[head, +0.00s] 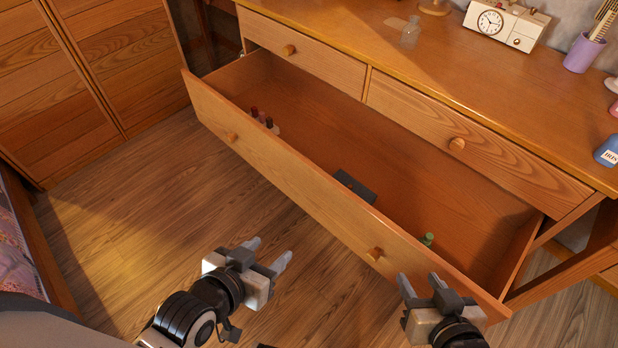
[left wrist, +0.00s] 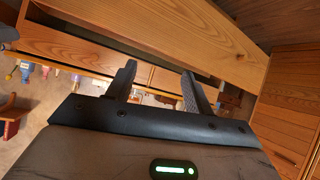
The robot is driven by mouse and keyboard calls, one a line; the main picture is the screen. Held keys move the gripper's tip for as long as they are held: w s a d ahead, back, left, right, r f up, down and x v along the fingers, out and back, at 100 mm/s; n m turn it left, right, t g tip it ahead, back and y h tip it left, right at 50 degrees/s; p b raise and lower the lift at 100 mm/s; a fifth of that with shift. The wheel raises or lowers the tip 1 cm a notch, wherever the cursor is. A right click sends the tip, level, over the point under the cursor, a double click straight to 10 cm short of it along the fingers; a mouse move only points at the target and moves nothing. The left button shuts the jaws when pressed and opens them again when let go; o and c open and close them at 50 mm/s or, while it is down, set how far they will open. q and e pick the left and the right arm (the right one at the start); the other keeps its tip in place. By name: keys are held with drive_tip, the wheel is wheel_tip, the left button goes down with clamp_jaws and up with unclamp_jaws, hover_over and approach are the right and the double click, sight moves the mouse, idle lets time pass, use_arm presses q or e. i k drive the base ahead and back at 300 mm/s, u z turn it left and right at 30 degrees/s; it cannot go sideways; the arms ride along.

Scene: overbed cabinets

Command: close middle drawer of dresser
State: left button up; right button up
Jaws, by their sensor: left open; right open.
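The dresser's middle drawer (head: 300,185) is pulled far out in the head view, with two round knobs on its front. Inside lie small red-capped bottles, a dark flat box (head: 354,187) and a green item (head: 427,240). My left gripper (head: 267,256) is open and empty, apart from the drawer front and in front of it. My right gripper (head: 421,287) is open, close to the drawer front near its right knob (head: 374,254); I cannot tell whether it touches. In the left wrist view a wooden drawer front (left wrist: 150,40) spans beyond the open left fingers.
Two upper drawers (head: 300,52) are shut. The dresser top (head: 440,70) holds a clock radio (head: 505,24), a glass bottle (head: 411,32), a purple cup (head: 583,52) and a blue bottle (head: 608,151). A wooden cabinet (head: 85,75) stands left. Floor (head: 150,215) is clear between the bed edge and drawer.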

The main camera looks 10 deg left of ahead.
sight(483, 233)
drive_tip(key=u, duration=1.45)
drive_tip(key=i, duration=0.35)
drive_tip(key=z, duration=1.75)
